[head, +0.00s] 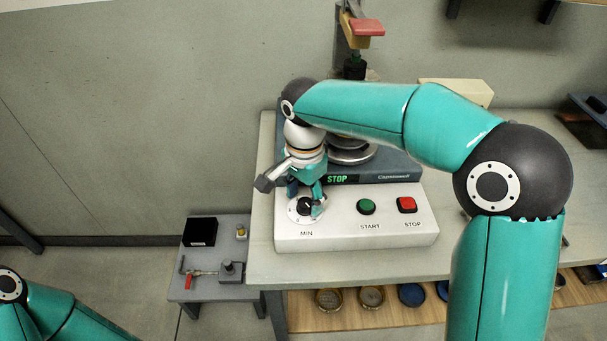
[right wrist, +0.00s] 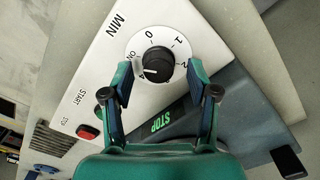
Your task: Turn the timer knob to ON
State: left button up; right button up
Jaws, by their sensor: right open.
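The black timer knob (head: 304,204) sits on a round white dial marked MIN at the left end of the white control box (head: 360,232). My right gripper (head: 307,196) is over the dial, fingers pointing down. Its open fingers (right wrist: 160,77) stand on either side of the knob with gaps visible. My left gripper is out of view.
A green START button (head: 366,207) and a red STOP button (head: 407,205) are on the same box. Behind it, a dark device (head: 390,168) displays STOP in green. A low grey stool (head: 217,290) with tools stands left of the table.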

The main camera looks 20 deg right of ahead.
aim_at(304, 202)
notch_tip(304, 202, up, 11)
dwell(0.4)
